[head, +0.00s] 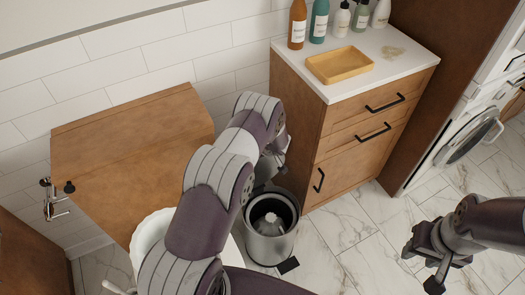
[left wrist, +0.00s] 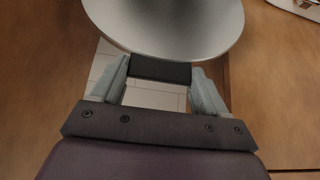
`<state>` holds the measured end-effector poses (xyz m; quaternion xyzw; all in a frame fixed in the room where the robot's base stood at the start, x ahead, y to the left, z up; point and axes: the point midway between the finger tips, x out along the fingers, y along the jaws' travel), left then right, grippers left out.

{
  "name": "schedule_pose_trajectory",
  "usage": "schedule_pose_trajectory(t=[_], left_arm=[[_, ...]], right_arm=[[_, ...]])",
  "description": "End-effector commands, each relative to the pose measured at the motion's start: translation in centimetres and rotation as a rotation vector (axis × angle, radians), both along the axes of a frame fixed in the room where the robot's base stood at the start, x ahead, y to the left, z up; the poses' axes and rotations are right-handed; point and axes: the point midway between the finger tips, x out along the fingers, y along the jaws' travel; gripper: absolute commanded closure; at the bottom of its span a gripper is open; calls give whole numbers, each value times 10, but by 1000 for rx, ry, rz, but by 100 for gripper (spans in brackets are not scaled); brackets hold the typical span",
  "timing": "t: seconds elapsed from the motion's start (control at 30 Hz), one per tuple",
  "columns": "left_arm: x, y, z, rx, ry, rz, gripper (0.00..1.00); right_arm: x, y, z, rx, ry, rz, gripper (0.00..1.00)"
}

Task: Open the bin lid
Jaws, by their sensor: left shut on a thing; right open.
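The steel bin (head: 268,240) stands on the floor between the toilet and the cabinet. Its top is uncovered, and something pale shows inside. In the left wrist view the round silver lid (left wrist: 165,28) fills the top, with a black tab (left wrist: 160,70) on its edge. My left gripper (left wrist: 160,82) is shut on that tab, one finger on each side. In the head view my left arm hides most of the lid, and the left gripper (head: 272,165) shows only partly above the bin. My right gripper (head: 430,262) is open and empty at the lower right, away from the bin.
A wooden cabinet (head: 345,150) stands right of the bin, with a yellow tray (head: 340,65) and several bottles on top. A wooden box-like unit (head: 130,150) and the white toilet (head: 148,235) are at the left. Marble floor (head: 345,225) is clear at the right.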

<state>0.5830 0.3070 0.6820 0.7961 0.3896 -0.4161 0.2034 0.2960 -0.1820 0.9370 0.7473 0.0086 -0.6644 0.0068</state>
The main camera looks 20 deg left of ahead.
Motion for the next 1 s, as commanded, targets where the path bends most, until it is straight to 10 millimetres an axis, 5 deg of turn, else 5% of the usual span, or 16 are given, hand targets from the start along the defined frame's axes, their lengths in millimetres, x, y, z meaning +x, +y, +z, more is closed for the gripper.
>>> schedule_pose_trajectory(t=[0.57, 0.6, 0.67, 1.0], left_arm=[[3, 5, 3, 4, -5, 2, 81], [3, 5, 3, 4, -5, 2, 19], [3, 5, 2, 4, -5, 2, 0], [0, 0, 10, 2, -2, -1, 0]], right_arm=[[0, 0, 3, 0, 0, 0, 57], [0, 0, 3, 0, 0, 0, 57], [0, 0, 3, 0, 0, 0, 57], [0, 0, 5, 0, 0, 0, 57]])
